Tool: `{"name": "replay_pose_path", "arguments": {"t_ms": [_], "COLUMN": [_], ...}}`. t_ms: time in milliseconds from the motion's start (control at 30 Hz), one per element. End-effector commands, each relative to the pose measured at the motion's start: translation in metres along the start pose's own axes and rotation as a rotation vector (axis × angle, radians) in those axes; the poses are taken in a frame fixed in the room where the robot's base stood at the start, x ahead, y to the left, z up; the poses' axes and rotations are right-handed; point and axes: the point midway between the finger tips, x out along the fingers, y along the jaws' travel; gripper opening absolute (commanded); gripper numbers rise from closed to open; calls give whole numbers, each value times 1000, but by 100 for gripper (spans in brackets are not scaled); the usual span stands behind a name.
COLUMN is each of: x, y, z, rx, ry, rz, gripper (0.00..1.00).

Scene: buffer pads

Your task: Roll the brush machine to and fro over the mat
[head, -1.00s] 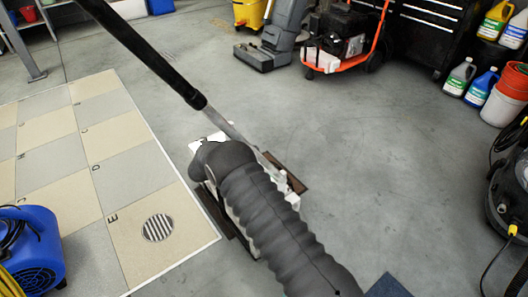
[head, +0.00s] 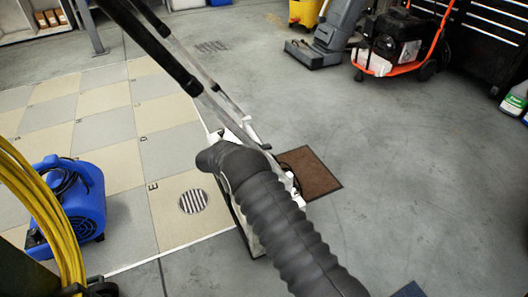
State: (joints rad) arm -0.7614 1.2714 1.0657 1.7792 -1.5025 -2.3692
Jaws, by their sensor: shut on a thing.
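A brown mat (head: 315,178) lies on the concrete floor just right of the tiled area; its left part is hidden. The brush machine's white body (head: 256,238) shows only in parts at the mat's left side, behind my grey ribbed arm. Its metal handle (head: 228,110) slopes from the body up to the top left, with a black sleeve on it, and leaves the picture. The machine's brush and underside are hidden. My gripper cannot be seen; only my arm shows across the lower middle.
A blue blower (head: 75,208) and yellow hose (head: 45,210) stand at the left. Beige and grey tiles (head: 125,215) with a round drain (head: 193,201) border the machine. A grey upright machine (head: 335,38) and orange-framed unit (head: 398,45) stand at the back.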

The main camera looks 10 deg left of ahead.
Motion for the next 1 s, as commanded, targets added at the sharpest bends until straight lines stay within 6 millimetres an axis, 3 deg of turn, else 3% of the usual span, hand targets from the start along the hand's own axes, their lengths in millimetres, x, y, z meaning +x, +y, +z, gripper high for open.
{"name": "replay_pose_path", "arguments": {"t_ms": [133,167,267,667,767,1000], "x": [6,6,4,-8,-20,-66], "y": [-2,-2,-2,-2,-2,-2], "z": [6,6,5,1,1,2], "rx": [-5,-6,-5,-4,-4,-4], "ry": [-19,-19,-16,-2,-2,-3], "rz": [1,1,2,1,1,1], "gripper": [0,27,50,50,50,50]}}
